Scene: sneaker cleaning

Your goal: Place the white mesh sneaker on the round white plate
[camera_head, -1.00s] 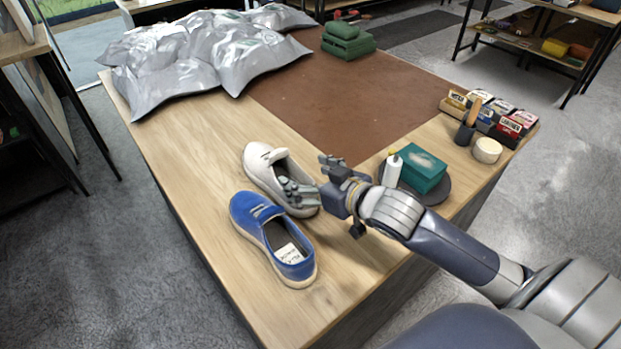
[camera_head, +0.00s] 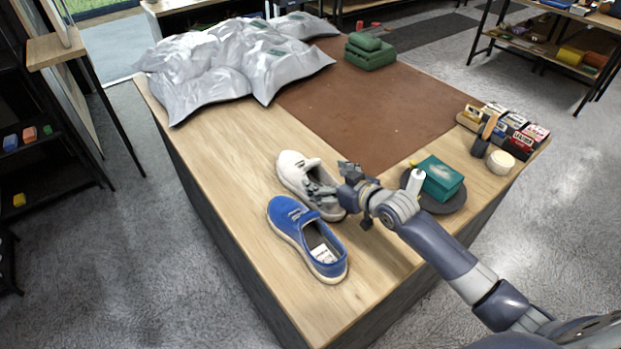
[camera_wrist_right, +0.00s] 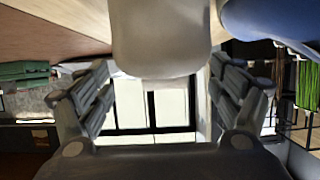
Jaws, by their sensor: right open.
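In the right wrist view the white sneaker (camera_wrist_right: 160,35) shows between the two spread fingers of the right gripper (camera_wrist_right: 160,75). No clear gap or contact with the fingers can be told. I see no round white plate. My left gripper is not in view.
The blue sneaker (camera_head: 290,222) lies nearest the table's left edge. A dark round tray (camera_head: 452,204) carries a green box (camera_head: 440,178) and a white bottle (camera_head: 414,186). Small boxes (camera_head: 515,130) and a round pale tin (camera_head: 500,162) stand right. Silver bags (camera_head: 215,75) fill the far left.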

